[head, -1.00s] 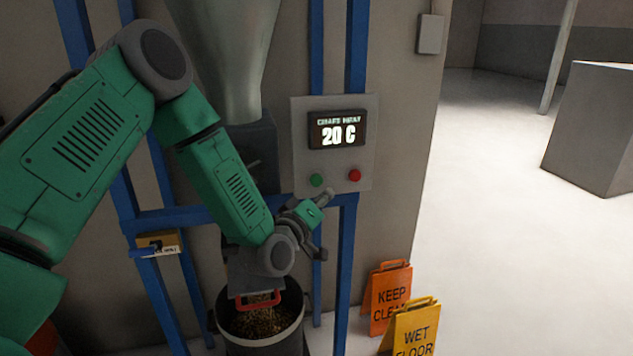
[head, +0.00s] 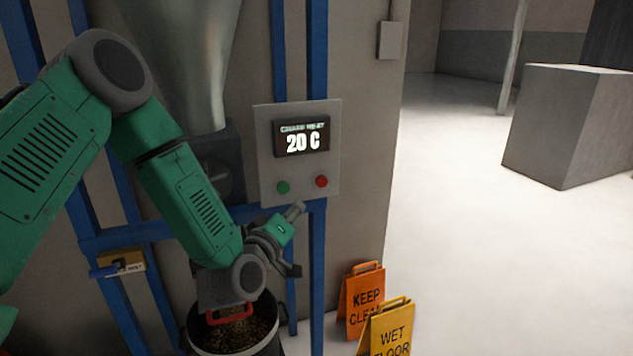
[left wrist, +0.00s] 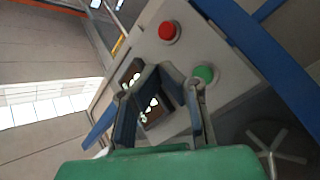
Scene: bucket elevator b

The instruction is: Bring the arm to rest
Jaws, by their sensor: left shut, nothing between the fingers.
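My left arm comes in from the left, and my left gripper (head: 281,236) is shut and empty. It hangs in front of the blue frame, just below the control panel (head: 265,172), apart from its buttons. The panel's display (head: 301,137) reads 20 C. Below it are a green button (head: 283,188) and a red button (head: 322,181). In the left wrist view the gripper (left wrist: 160,85) points at the panel, with the red button (left wrist: 168,31) and green button (left wrist: 205,74) beyond the fingers. My right gripper is out of view.
A bucket (head: 275,343) of grains with a red-handled part (head: 230,315) above it stands below my forearm. Blue frame posts (head: 317,60) stand close behind the arm. Orange (head: 365,300) and yellow (head: 388,330) floor signs stand to the right. Open floor (head: 460,230) lies beyond.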

